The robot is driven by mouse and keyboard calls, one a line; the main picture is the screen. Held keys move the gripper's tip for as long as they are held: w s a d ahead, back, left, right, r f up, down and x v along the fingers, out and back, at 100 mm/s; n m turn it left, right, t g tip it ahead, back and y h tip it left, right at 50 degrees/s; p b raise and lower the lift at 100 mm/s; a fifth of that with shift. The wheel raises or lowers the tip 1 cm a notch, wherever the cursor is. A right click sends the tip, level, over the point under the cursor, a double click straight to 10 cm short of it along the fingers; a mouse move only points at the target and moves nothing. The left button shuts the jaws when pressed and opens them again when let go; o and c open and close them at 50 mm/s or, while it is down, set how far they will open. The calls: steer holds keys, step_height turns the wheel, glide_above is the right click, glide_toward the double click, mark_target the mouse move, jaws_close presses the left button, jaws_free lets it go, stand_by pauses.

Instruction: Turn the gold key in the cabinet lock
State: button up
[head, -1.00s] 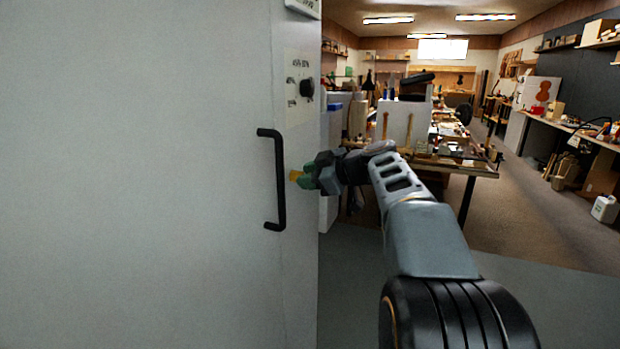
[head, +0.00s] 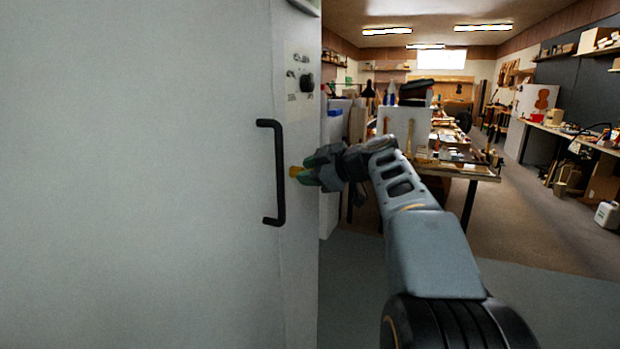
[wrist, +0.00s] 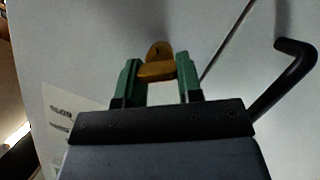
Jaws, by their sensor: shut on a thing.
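The gold key (head: 295,171) sits at the face of the pale cabinet (head: 150,180), just right of the black bar handle (head: 278,175). My gripper (head: 303,173) reaches in from the right with its green fingers at the key. In the wrist view the key (wrist: 157,62) shows its rounded gold head between the two fingertips of my gripper (wrist: 158,68). The gripper is shut on it. The lock opening and the key's shaft are hidden behind the key head.
The handle (wrist: 290,70) stands out from the cabinet close to the gripper, at right in the wrist view. Workbenches (head: 455,165) with tools stand behind at right. Grey floor lies open at lower right.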

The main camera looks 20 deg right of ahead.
steer(key=shift+a+f+n+t+b, duration=0.15)
steer(key=shift+n+t+b, duration=0.65)
steer(key=shift+b, duration=2)
steer(key=shift+n+h+b, duration=0.3)
steer(key=shift+n+b, duration=0.1)
steer(key=shift+b, duration=0.2)
steer(key=shift+s+b, duration=0.1)
steer(key=shift+b, duration=0.55)
steer(key=shift+f+n+t+b, duration=0.25)
steer(key=shift+n+t+b, duration=0.55)
steer(key=shift+n+b, duration=1.8)
steer(key=shift+r+m+b, duration=0.15)
steer(key=shift+m+b, duration=0.45)
steer(key=shift+b, duration=0.75)
steer(key=shift+n+t, duration=0.8)
steer(key=shift+n, duration=0.5)
steer(key=o, duration=0.9)
steer(key=shift+f, duration=0.2)
